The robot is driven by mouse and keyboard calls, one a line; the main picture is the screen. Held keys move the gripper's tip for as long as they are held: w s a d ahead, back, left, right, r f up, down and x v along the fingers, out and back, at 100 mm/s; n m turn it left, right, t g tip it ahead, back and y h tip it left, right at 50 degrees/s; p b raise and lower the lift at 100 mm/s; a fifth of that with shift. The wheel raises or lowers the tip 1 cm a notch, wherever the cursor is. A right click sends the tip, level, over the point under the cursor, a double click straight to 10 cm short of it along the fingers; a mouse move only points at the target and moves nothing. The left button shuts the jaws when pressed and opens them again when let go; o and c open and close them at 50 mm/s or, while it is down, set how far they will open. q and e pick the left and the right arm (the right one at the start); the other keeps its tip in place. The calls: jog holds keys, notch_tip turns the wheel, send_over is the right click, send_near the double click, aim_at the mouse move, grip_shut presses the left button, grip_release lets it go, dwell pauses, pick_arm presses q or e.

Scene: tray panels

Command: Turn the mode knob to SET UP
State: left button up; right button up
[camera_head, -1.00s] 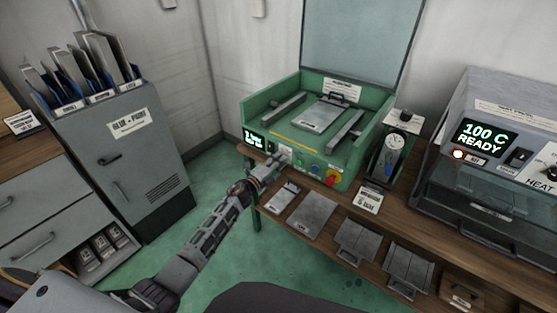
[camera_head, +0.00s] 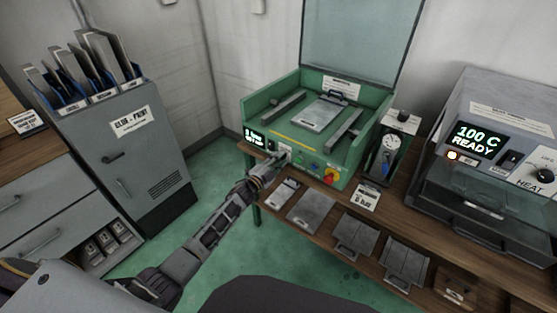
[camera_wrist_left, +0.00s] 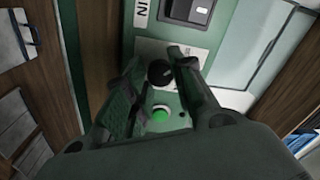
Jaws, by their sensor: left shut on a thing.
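The green machine (camera_head: 352,165) stands on the wooden bench with its lid raised. A black round mode knob (camera_wrist_left: 159,72) is on its front panel in the left wrist view, above a green button (camera_wrist_left: 159,116). My left gripper (camera_head: 280,160) is at the left part of that panel. In the left wrist view its two fingers (camera_wrist_left: 160,70) are on either side of the knob, shut on it. The fingers hide most of the knob in the head view. A small lit display (camera_head: 257,138) is left of the gripper; its text is too small to read surely.
A red and yellow emergency knob (camera_head: 329,175) is at the right of the panel. A heater (camera_head: 495,120) reads 100 C READY at right. A grey cabinet (camera_head: 125,165) stands left, with open floor between.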

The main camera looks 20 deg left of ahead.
pick_arm(q)
jog(key=shift+f, duration=0.1)
jog(key=o, duration=1)
jog(key=shift+o, duration=0.2)
jog(key=shift+s, duration=0.1)
jog(key=v, duration=1.1)
jog(key=shift+s+a, duration=0.2)
jog(key=shift+s, duration=0.15)
dwell(0.5)
